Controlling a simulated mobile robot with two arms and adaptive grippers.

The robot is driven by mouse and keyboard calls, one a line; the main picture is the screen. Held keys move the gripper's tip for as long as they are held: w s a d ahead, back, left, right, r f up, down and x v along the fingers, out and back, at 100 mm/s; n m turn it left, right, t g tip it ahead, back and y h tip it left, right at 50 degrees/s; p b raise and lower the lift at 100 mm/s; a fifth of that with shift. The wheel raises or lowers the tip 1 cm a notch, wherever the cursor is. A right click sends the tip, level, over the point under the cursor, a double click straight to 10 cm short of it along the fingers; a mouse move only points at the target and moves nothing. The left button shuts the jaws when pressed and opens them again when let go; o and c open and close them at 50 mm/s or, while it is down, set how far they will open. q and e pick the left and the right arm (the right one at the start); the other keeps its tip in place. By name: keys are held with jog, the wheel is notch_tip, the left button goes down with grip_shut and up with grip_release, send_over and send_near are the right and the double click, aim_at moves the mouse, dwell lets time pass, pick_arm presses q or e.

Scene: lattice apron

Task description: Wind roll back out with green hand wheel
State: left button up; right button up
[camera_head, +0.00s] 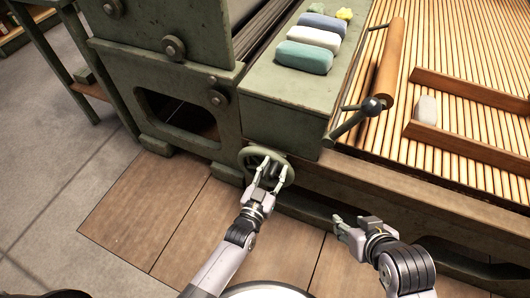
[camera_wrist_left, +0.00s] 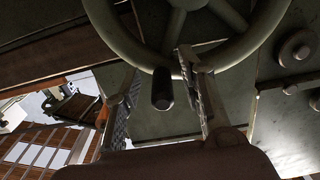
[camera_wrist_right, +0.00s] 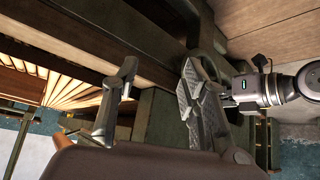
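The green hand wheel (camera_head: 266,166) is on the front of the green machine, low beside its opening. My left gripper (camera_head: 268,177) is in front of the wheel. In the left wrist view the wheel rim (camera_wrist_left: 128,42) crosses the top, and its dark handle knob (camera_wrist_left: 162,88) hangs between the two open fingers (camera_wrist_left: 160,98), with space on both sides. My right gripper (camera_head: 342,227) is to the right, apart from the wheel. In the right wrist view its fingers (camera_wrist_right: 158,92) are spread with nothing between them. The roll is not clearly identifiable.
A green ledge (camera_head: 262,88) carries blue, white and teal soft bundles (camera_head: 304,57). Wooden boards (camera_head: 170,225) cover the floor in front.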

pick_arm(q)
jog(key=p+v, duration=0.3)
jog(key=v, duration=0.3)
jog(key=shift+s+r, duration=0.15)
jog(key=shift+s, duration=0.05)
jog(key=shift+v, duration=0.8)
pick_arm(e)
jog(key=s+d+g+h, duration=0.1)
jog(key=s+d+g, duration=0.1)
jog(key=s+g, duration=0.2)
jog(key=shift+s+d+f, duration=0.15)
jog(key=shift+s, duration=1.5)
jog(key=shift+w, duration=0.1)
